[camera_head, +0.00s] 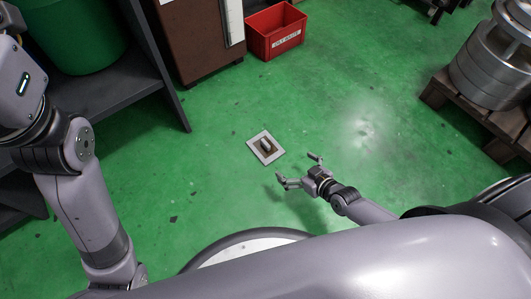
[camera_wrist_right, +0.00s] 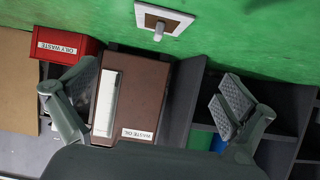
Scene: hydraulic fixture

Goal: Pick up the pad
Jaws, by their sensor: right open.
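A small pale grey piece, which looks like the pad (camera_head: 266,144), lies on a white-edged square with a brown middle (camera_head: 253,141) on the green floor. In the right wrist view the pad (camera_wrist_right: 159,31) and the square (camera_wrist_right: 143,17) show at the top centre. My right gripper (camera_head: 298,169) is open and empty, just to the right of and below the square in the head view, apart from it. In the wrist view its two fingers (camera_wrist_right: 158,95) are wide apart with nothing between them. My left arm shows at the left; its gripper is out of view.
A red oily waste bin (camera_head: 275,31) and a brown waste oil cabinet (camera_head: 201,38) stand at the top. A dark shelf (camera_head: 110,92) with a green container (camera_head: 72,35) is at upper left. Metal cylinders (camera_head: 492,66) sit on a wooden pallet (camera_head: 436,91) at right. Floor around the square is clear.

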